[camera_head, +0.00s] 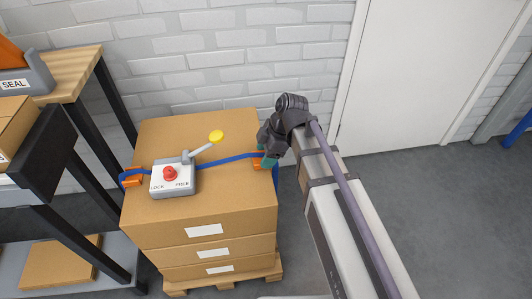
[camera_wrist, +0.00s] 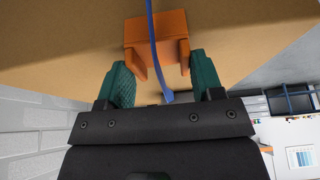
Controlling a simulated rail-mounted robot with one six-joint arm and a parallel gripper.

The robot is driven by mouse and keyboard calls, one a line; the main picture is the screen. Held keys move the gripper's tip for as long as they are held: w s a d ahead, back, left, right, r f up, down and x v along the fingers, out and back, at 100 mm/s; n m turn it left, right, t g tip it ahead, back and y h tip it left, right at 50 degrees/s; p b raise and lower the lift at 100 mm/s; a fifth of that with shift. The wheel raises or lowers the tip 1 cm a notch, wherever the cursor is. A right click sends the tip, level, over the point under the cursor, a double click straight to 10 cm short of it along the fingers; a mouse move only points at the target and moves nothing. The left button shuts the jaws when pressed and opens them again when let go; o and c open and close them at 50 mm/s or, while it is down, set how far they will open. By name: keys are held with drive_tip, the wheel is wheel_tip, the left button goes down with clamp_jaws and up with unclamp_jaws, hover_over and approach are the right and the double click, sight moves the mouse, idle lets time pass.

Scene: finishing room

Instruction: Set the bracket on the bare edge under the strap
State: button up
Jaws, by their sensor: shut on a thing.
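A stack of cardboard boxes (camera_head: 205,214) has a blue strap (camera_head: 230,160) running across its top. An orange bracket (camera_head: 258,160) is at the right top edge, partly hidden by my gripper. Another orange bracket (camera_head: 131,180) is under the strap at the left edge. My gripper (camera_head: 268,160) has its green fingers shut on the right bracket. In the wrist view the bracket (camera_wrist: 142,32) lies between my fingertips (camera_wrist: 158,62), with the strap (camera_wrist: 151,22) passing over it. Whether the bracket sits flush on the edge is unclear.
A grey strap tensioner (camera_head: 174,189) marked LOCK and FREE is on the top box, with a red button and a yellow-knobbed lever (camera_head: 207,145) pointing up right. Shelving (camera_head: 62,150) stands left. A brick wall (camera_head: 200,50) is behind.

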drive_tip(key=o, duration=1)
drive_tip(key=shift+o, duration=0.8)
drive_tip(key=shift+r+p, duration=1.1)
drive_tip(key=shift+r, duration=0.05)
wheel_tip(320, 180, up, 6)
drive_tip(key=p, duration=0.6)
